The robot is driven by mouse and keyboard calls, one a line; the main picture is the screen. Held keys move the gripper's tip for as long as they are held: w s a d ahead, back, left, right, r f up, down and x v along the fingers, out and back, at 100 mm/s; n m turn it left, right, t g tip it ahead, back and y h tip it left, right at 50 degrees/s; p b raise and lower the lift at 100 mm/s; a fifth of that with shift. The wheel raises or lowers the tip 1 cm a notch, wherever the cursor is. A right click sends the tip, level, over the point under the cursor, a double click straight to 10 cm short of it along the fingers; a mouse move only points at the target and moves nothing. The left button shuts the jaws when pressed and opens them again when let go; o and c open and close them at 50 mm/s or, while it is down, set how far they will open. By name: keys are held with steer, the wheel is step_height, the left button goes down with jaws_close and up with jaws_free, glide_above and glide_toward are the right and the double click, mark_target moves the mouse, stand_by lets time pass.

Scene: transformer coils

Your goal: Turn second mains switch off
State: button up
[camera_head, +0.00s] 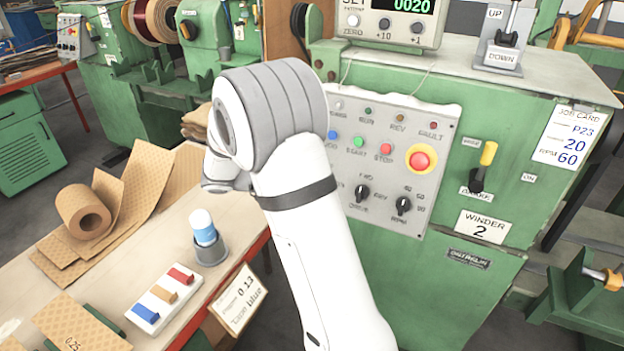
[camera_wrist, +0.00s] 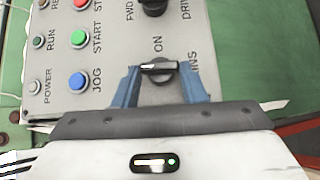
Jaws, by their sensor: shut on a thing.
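The mains switch (camera_wrist: 158,71) is a dark rotary knob at the bottom of the grey panel in the wrist view, where the panel appears turned sideways. Its bar lies across the picture, with a pale mark toward its left end. "ON" is printed just above it, and a partly hidden "MAINS" label is on its right. My gripper (camera_wrist: 160,76) has its blue fingers closed on the two ends of the bar. In the head view my white arm hides the gripper and this switch; the "WINDER 2" plate (camera_head: 484,226) is on the same green machine.
Near the switch are the blue jog button (camera_wrist: 78,81), the green start button (camera_wrist: 79,40) and the drive selector (camera_wrist: 152,6). A red emergency stop (camera_head: 420,160) and yellow-handled brake lever (camera_head: 484,165) are farther right. A workbench (camera_head: 186,318) stands at left.

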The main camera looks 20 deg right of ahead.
stand_by(0.6)
steer(key=o, duration=1)
steer(key=shift+a, duration=0.2)
steer(key=v, duration=0.7)
steer(key=shift+a, duration=0.3)
